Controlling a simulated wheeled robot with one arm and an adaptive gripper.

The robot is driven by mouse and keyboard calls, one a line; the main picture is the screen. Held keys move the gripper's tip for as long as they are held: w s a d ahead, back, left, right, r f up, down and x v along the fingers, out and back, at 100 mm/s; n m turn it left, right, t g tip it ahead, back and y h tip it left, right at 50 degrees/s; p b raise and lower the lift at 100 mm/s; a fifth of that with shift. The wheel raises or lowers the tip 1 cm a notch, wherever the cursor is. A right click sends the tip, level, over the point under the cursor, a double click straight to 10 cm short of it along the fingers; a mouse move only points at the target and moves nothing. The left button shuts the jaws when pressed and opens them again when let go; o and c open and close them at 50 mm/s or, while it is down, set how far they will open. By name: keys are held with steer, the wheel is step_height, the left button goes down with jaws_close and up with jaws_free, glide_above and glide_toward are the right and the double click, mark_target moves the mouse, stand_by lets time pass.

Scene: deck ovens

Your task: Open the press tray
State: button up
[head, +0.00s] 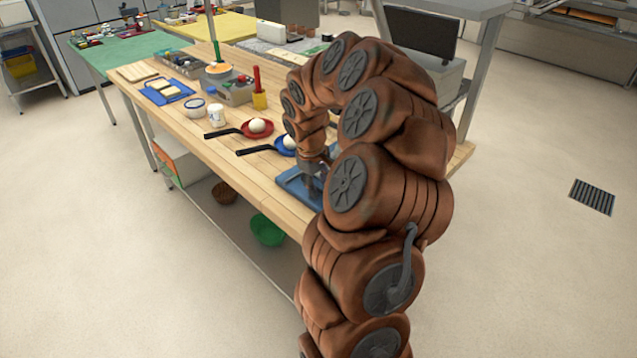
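A flat blue object (291,184), which may be the press tray, lies on the wooden table near its front edge. My brown arm covers its right part, so I cannot tell its full shape or whether it is open. My gripper (314,178) points down at this blue object, at or just above its surface. The fingers are small and partly hidden behind my arm, so I cannot tell whether they are open or touch anything.
On the wooden table (262,172), left of my gripper, are a red pan (268,136) and a blue pan (287,152), each with a white ball. A white jar (216,114) and a blue tray (166,91) stand farther left. A green bowl (267,230) sits on the lower shelf.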

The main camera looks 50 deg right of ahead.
steer(key=shift+f, duration=0.1)
jaws_close()
stand_by(0.7)
